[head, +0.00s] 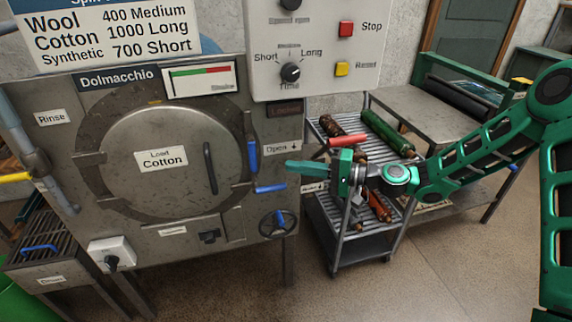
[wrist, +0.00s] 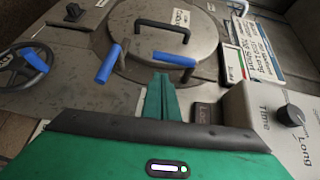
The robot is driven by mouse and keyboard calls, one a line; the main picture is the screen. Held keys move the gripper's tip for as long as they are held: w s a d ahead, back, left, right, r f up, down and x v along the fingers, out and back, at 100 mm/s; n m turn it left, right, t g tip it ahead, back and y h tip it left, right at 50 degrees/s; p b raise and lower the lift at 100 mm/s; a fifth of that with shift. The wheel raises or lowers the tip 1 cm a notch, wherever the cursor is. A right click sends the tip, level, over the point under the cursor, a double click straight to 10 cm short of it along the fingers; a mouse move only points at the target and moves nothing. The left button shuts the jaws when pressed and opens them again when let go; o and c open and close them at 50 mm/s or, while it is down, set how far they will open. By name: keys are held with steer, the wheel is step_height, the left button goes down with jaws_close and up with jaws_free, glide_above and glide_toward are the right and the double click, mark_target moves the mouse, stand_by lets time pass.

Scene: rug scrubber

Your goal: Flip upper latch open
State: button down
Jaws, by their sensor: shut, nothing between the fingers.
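The round grey loading door (head: 150,165) is on the machine front and also shows in the wrist view (wrist: 170,22). The upper latch (head: 252,155) has a blue handle hanging down along the door's right edge; it is at the right in the wrist view (wrist: 172,60). The lower latch handle (head: 270,188), also blue, points outward to the right in the head view and toward me in the wrist view (wrist: 110,64). My green gripper (head: 289,164) is shut and empty, right of the upper latch. In the wrist view its fingertips (wrist: 161,80) are close to the upper handle; contact cannot be told.
The control panel (head: 318,45) juts out above the latch. A red bar (head: 347,141) is just above my gripper. The floor in front is clear.

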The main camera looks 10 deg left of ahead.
steer(key=shift+s+d, duration=0.1)
steer(key=shift+d, duration=0.9)
